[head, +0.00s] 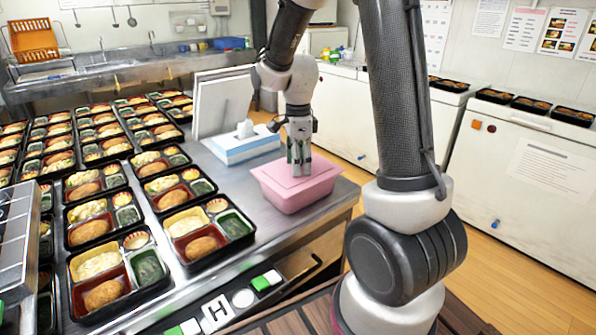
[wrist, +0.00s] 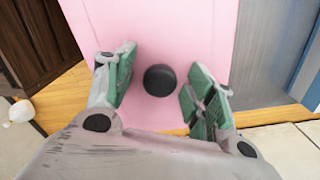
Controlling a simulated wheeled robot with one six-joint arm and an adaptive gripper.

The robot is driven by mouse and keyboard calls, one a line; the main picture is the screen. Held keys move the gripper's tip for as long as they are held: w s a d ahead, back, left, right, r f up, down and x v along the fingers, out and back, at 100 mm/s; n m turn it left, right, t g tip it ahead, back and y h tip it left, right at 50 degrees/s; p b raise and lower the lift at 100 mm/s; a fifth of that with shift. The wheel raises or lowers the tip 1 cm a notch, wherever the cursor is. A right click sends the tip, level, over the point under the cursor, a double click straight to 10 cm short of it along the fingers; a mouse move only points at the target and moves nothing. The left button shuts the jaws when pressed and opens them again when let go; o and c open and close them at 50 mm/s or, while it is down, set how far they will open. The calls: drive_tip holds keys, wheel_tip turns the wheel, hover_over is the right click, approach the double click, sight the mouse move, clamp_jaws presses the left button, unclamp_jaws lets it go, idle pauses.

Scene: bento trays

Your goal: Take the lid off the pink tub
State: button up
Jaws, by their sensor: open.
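The pink tub (head: 297,199) stands on the steel table near its right edge, with a flat pink lid (head: 272,178) on top. In the wrist view the lid (wrist: 150,30) fills the middle, with a round dark knob (wrist: 160,80) on it. My gripper (head: 299,165) points down over the lid. In the wrist view its green-padded fingers (wrist: 160,95) are open, one on each side of the knob, with a gap to it on both sides. Whether the fingertips touch the lid I cannot tell.
Many filled bento trays (head: 190,222) cover the table to the left of the tub. A blue and white tissue box (head: 240,146) and a white upright panel (head: 222,100) stand behind it. The table's right edge is close to the tub.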

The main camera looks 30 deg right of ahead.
drive_tip(key=c, duration=1.2)
